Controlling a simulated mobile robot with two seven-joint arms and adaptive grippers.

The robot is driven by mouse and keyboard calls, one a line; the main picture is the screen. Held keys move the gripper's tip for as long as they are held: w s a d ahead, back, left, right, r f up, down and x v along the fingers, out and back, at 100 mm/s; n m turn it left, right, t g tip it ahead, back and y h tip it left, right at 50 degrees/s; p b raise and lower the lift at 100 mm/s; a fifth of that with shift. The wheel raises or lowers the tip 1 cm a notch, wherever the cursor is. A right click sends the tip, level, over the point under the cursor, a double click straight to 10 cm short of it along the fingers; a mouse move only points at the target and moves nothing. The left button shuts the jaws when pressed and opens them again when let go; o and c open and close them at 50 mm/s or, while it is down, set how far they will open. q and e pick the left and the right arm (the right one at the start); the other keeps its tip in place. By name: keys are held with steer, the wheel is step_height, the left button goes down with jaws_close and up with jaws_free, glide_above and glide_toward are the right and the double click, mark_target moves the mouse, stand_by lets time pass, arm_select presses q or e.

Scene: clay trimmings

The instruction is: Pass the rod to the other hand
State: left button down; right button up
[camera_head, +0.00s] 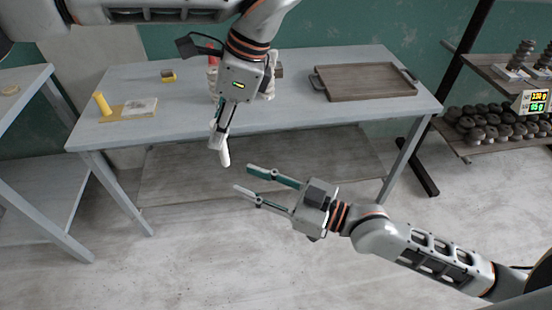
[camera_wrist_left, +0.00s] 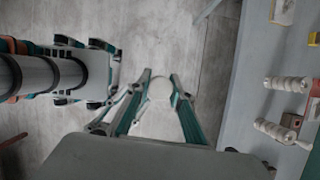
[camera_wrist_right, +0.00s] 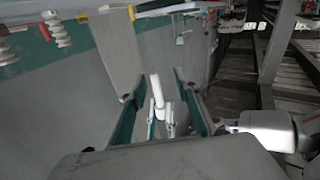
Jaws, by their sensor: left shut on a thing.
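The white rod (camera_head: 224,155) hangs below my left gripper (camera_head: 219,138) in the head view, its lower end free. My left gripper is shut on it; the left wrist view shows the rod (camera_wrist_left: 160,90) nearly end-on between the fingers. My right gripper (camera_head: 242,178) is open and empty, below and right of the rod, with its fingers pointing left toward it. The right wrist view shows the rod (camera_wrist_right: 157,92) in line with the gap between the open right fingers, apparently beyond their tips. The rod's gripped part is partly hidden by the left fingers.
Behind the grippers stands a grey table (camera_head: 300,115) with a wooden tray (camera_head: 365,90), a yellow cylinder (camera_head: 103,104), a pale slab (camera_head: 140,107) and a yellow block (camera_head: 168,77). White ribbed pieces (camera_head: 268,87) stand partly behind my left gripper. A shelf (camera_head: 470,145) with dark lumps is at right.

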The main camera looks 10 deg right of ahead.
mark_target(225, 150)
steer(key=d+r+n+g, duration=0.1)
steer(key=d+r+g, duration=0.1)
steer(key=d+r, duration=0.35)
steer(key=shift+y, duration=0.4)
steer(key=shift+s+r+x, duration=0.1)
steer(key=shift+r+x, duration=0.05)
steer(key=shift+x, duration=1.95)
steer(key=shift+s+r+x, duration=0.1)
steer(key=shift+r+x, duration=0.05)
steer(key=shift+x, duration=1.95)
steer(key=shift+s+r+x, duration=0.1)
steer(key=shift+x, duration=1.95)
steer(key=shift+a, duration=0.15)
jaws_close()
arm_select(q)
steer(key=c, duration=1.7)
jaws_free()
